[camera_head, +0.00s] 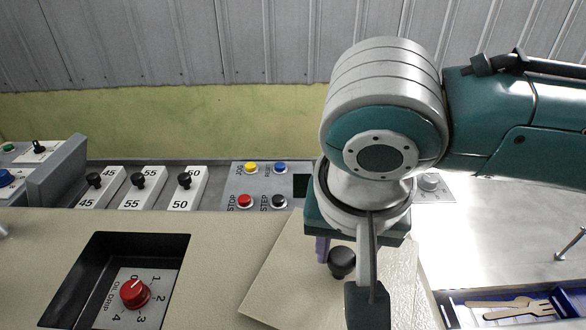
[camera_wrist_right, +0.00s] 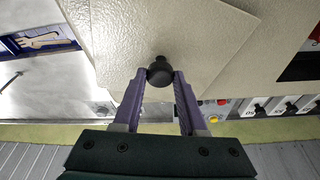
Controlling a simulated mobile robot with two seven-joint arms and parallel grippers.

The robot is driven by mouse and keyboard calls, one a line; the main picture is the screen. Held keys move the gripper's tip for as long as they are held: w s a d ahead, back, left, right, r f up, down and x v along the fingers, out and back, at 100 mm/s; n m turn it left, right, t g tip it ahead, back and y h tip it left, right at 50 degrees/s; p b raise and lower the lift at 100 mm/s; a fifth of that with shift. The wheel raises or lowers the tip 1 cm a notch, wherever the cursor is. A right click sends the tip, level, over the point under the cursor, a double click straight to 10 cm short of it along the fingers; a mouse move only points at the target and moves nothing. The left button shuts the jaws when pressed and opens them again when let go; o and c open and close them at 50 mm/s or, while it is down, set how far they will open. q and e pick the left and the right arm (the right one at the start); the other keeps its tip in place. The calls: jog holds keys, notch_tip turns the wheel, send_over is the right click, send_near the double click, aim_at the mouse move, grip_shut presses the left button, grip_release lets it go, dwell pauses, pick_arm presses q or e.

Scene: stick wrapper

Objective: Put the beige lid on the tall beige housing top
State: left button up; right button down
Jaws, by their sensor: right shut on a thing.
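The beige lid (camera_head: 280,265) is a flat plate with a round black knob (camera_head: 342,262). My right gripper (camera_head: 344,254) is shut on this knob; in the right wrist view its purple fingers (camera_wrist_right: 160,78) pinch the knob from both sides. The lid (camera_wrist_right: 190,35) lies turned at an angle to the edges of the tall beige housing top (camera_head: 215,250) and overlaps its right part. I cannot tell whether it touches the top or hovers just above. The gripper and wrist hide part of the lid. My left gripper is not in view.
A dark recess in the housing top holds a red OIL DRIP dial (camera_head: 135,292). Behind stand several black-knobbed sliders (camera_head: 140,185) and a button panel (camera_head: 262,190). At right are a bare metal surface (camera_head: 490,230) and a blue-lined bin (camera_head: 465,297) with wooden sticks (camera_head: 510,305).

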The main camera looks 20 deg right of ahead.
aim_at(335, 299)
jog(key=shift+f, duration=0.15)
jog(key=shift+c, duration=2.3)
grip_release()
jog(key=p+v, duration=0.1)
jog(key=v, duration=1.1)
jog(key=s+a+f+n+y, duration=0.3)
jog(key=s+a+n+y, duration=0.1)
jog(key=s, duration=0.1)
jog(key=s+d+f+n+h, duration=0.1)
jog(key=s+d+f, duration=0.1)
jog(key=d, duration=0.3)
jog(key=s+d+f+n+h, duration=0.1)
jog(key=s+d+f+n, duration=0.1)
jog(key=s+d, duration=0.3)
jog(key=shift+s+d+f+t, duration=0.2)
jog(key=shift+d+f+t, duration=0.25)
jog(key=shift+d, duration=0.1)
